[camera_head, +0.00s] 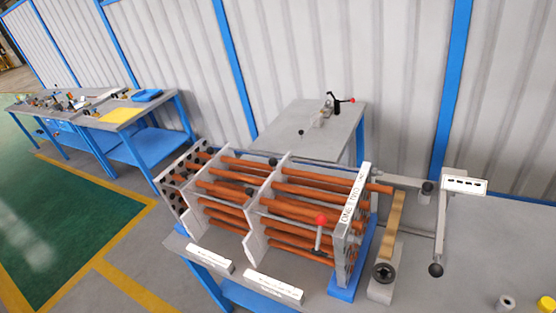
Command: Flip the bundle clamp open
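A bundle of orange-brown tubes (290,209) runs through upright white plates on a grey bench. A lever with a red knob (321,221) stands upright on a thin rod at the front right of the bundle, beside the lettered end plate (353,204). It looks like the bundle clamp, but its jaw is too small to make out, and I cannot tell whether it is shut. A small black toggle clamp with a red tip (336,101) sits on the grey table behind. My gripper is not in view.
A grey frame with black knobs (436,269) and a wooden strip (392,228) stand right of the bundle. White labels (273,287) lie in front. Small ring-shaped parts (507,303) are at lower right. More blue-legged benches (115,115) stand at left; the floor there is clear.

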